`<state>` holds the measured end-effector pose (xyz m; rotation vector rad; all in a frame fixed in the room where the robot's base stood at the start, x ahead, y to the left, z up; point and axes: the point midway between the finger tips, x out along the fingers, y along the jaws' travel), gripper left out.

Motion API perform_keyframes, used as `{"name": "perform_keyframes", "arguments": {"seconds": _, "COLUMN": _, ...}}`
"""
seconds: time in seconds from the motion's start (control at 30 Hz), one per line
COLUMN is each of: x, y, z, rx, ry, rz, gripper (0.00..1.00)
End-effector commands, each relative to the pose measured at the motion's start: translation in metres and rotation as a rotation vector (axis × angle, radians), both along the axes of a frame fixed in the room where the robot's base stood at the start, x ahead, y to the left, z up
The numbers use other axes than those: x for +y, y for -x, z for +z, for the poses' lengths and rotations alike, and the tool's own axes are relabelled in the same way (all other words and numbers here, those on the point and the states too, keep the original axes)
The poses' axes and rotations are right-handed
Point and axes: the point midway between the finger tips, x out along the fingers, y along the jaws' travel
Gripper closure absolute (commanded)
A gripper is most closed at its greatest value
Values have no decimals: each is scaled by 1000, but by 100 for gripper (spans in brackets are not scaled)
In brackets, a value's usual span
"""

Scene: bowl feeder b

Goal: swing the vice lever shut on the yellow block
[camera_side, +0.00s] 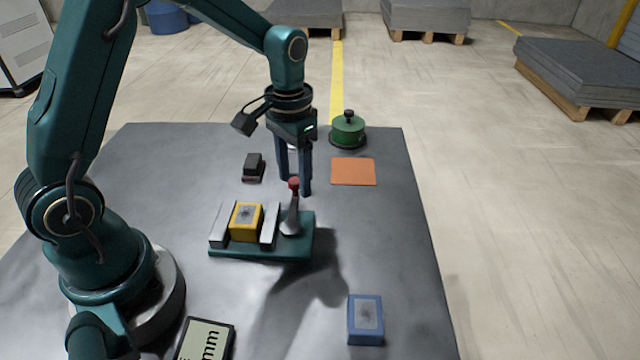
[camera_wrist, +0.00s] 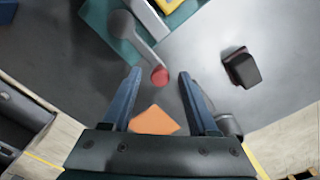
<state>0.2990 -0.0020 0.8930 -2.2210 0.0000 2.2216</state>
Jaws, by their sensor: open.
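The vice (camera_side: 262,247) has a teal base and two pale jaws, and stands on the grey table. The yellow block (camera_side: 245,222) sits between the jaws; a corner of it shows at the top of the wrist view (camera_wrist: 170,5). The lever (camera_side: 292,212) rises from the right end of the base and ends in a red knob (camera_side: 294,183). My gripper (camera_side: 296,186) is open, with its fingers pointing down around or just behind the knob. In the wrist view the red knob (camera_wrist: 159,76) appears between the two blue fingertips, without visible contact.
A blue block (camera_side: 365,319) lies at the front right. An orange square (camera_side: 353,171), a green round pot-like object (camera_side: 347,130) and a small dark block (camera_side: 253,167) are toward the back. A display (camera_side: 204,341) stands at the front edge. The table right of the vice is clear.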

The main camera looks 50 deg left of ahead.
Motion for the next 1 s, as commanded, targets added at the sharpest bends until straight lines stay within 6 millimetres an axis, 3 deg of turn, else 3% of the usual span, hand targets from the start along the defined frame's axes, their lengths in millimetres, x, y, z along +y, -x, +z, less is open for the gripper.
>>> {"name": "perform_keyframes", "arguments": {"seconds": 0.07, "x": 0, "y": 0, "z": 0, "rx": 0, "ry": 0, "rz": 0, "gripper": 40}}
{"name": "perform_keyframes", "arguments": {"seconds": 0.23, "x": 0, "y": 0, "z": 0, "rx": 0, "ry": 0, "rz": 0, "gripper": 100}}
{"name": "perform_keyframes", "arguments": {"seconds": 0.67, "x": -4, "y": -3, "z": 1, "rx": -1, "ry": 0, "rz": -60, "gripper": 100}}
{"name": "perform_keyframes", "arguments": {"seconds": 1.0, "x": -20, "y": -14, "z": 0, "rx": -2, "ry": 1, "rz": -311, "gripper": 100}}
